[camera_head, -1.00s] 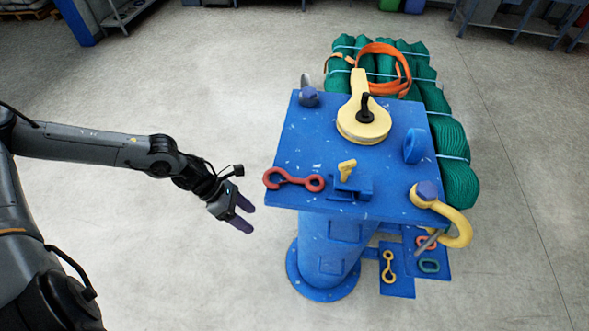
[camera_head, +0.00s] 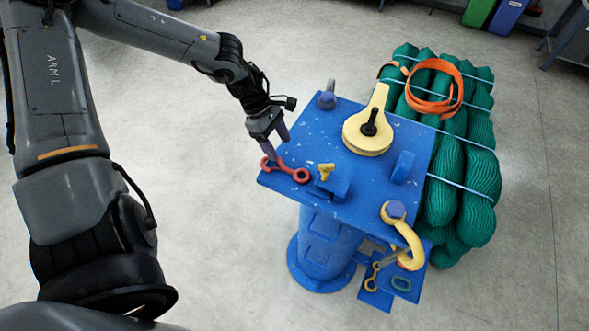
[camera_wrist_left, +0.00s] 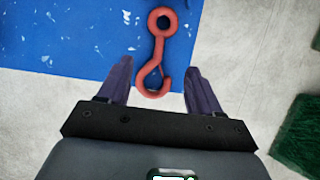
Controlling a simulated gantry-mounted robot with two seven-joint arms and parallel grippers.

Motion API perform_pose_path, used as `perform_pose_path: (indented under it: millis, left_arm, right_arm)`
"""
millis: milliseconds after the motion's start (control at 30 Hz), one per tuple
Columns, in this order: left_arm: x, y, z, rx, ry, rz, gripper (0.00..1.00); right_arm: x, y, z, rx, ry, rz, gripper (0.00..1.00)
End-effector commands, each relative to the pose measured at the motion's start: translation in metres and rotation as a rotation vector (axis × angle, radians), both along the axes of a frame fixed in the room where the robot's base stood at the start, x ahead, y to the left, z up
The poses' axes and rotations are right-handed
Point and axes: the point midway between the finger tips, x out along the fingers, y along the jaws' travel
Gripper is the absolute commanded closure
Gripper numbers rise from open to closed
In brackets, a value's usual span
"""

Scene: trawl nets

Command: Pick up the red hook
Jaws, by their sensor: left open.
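The red hook (camera_head: 290,172) lies flat at the left edge of the blue table top (camera_head: 322,132). Its curved end is at the left and its eye end points right. My left gripper (camera_head: 278,154) is open and points down over the curved end. In the left wrist view the red hook (camera_wrist_left: 157,55) runs up the picture, with its curved end between the tips of the open left gripper (camera_wrist_left: 157,78). Nothing is held. The gripper partly hides the hook's curved end in the head view. My right gripper is not in view.
A blue block with a yellow key-like piece (camera_head: 326,171) stands close right of the hook. Green net bundles (camera_head: 463,170) with an orange strap (camera_head: 434,88) lie behind right.

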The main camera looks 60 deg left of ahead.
Motion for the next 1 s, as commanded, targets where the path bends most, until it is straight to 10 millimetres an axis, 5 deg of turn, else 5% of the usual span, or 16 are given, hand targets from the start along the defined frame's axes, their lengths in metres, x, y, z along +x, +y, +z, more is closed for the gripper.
perform_pose_path:
  millis: [200, 1000]
  left_arm:
    - [0.006, -0.009, -0.026, -0.002, 0.003, 0.001, 0.36]
    - [0.018, -0.027, -0.074, -0.002, 0.003, 0.002, 0.36]
  right_arm:
    - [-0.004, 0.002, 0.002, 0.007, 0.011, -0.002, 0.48]
    - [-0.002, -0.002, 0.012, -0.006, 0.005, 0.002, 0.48]
